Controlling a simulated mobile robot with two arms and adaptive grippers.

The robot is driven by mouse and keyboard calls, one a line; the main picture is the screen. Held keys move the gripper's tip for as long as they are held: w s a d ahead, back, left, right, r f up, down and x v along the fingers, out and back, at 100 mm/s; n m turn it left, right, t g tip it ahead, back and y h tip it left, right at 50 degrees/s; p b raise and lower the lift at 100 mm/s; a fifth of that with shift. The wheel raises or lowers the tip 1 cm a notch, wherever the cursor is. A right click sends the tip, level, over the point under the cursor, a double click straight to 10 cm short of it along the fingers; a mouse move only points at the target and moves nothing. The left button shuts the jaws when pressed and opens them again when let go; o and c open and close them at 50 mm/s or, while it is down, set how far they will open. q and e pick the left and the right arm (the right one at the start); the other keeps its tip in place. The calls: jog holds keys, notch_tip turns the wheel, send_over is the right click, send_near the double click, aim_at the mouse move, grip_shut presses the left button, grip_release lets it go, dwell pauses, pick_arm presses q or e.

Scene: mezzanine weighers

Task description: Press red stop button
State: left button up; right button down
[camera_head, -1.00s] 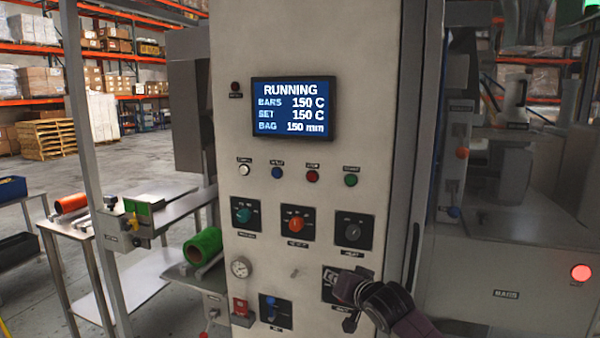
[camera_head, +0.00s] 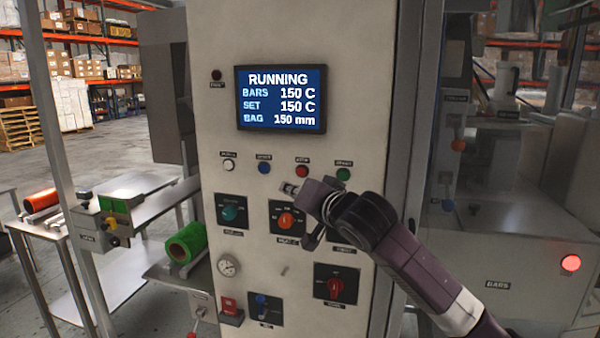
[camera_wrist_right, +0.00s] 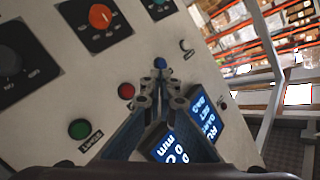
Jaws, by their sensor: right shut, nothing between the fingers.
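The red stop button (camera_head: 302,171) sits in a row of small round buttons below the screen on the light control panel; its label is too small to read surely. In the right wrist view the red button (camera_wrist_right: 126,90) is left of the fingers, clear of them. My right gripper (camera_head: 290,188) is shut and empty, its tips just below and left of the red button. In the wrist view the shut fingertips (camera_wrist_right: 160,74) appear near the blue button (camera_wrist_right: 161,62). I cannot tell how far the tips are from the panel. My left gripper is not in view.
A green button (camera_head: 343,174) is right of the red one and a white button (camera_head: 229,165) is at the row's left end. Rotary knobs, including an orange one (camera_head: 286,220), lie below. The screen (camera_head: 281,97) reads RUNNING. A red lamp (camera_head: 571,263) glows at right.

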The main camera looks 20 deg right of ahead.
aim_at(301, 176)
jog(key=shift+w, duration=0.1)
jog(key=shift+w+d+p, duration=0.4)
jog(key=shift+w+d, duration=0.4)
jog(key=shift+w, duration=0.4)
jog(key=shift+w+d+p, duration=0.4)
jog(key=shift+w+d, duration=0.45)
jog(key=shift+w, duration=0.4)
jog(key=shift+w+d+p, duration=0.4)
jog(key=shift+w+d, duration=0.4)
jog(key=shift+w, duration=0.4)
jog(key=shift+w+d+p, duration=0.2)
jog(key=shift+w+p, duration=0.05)
jog(key=shift+p, duration=0.2)
jog(key=shift+w, duration=0.1)
